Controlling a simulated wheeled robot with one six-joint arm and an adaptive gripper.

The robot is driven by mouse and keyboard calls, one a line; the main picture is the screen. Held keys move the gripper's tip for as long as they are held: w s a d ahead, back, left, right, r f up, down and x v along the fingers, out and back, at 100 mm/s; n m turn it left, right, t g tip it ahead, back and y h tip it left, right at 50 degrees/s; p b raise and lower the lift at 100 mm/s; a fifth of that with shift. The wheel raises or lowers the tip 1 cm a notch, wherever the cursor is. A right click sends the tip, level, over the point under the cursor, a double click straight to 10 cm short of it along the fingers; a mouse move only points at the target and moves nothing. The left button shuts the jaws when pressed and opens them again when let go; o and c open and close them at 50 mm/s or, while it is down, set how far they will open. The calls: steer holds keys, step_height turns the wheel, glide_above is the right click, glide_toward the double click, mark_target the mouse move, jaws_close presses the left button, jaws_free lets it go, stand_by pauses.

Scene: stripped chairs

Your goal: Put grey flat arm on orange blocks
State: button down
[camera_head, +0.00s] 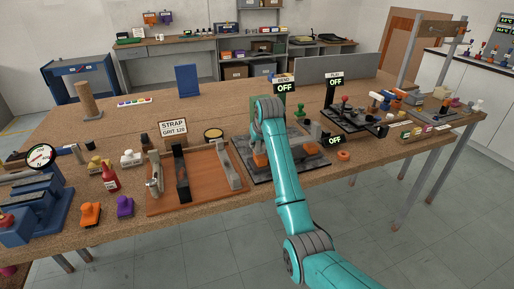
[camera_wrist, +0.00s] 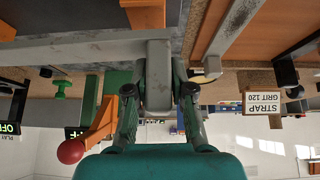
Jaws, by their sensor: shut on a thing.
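My gripper (camera_wrist: 160,78) is shut on the grey flat arm (camera_wrist: 70,54) by its thick end in the wrist view, which is upside down. The arm reaches from the jaws toward the left edge there. In the head view my teal arm hides the jaws; a grey piece (camera_head: 312,131) to its right looks like the same flat arm. Orange blocks show on the dark plate on both sides of my arm, one at left (camera_head: 260,158) and one at right (camera_head: 309,148). One orange block (camera_wrist: 146,14) shows beyond the held piece in the wrist view; contact cannot be told.
A wooden strap board (camera_head: 205,185) with metal fittings lies left of the dark plate (camera_head: 288,168). A sign stand and a dark fixture (camera_head: 355,122) stand to the right. An orange ring (camera_head: 343,155) lies near the front edge. The table's back middle is fairly clear.

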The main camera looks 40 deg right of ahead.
steer(key=shift+f, duration=1.1)
steer(key=c, duration=1)
jaws_free()
steer(key=v, duration=1.2)
steer(key=shift+s, duration=0.1)
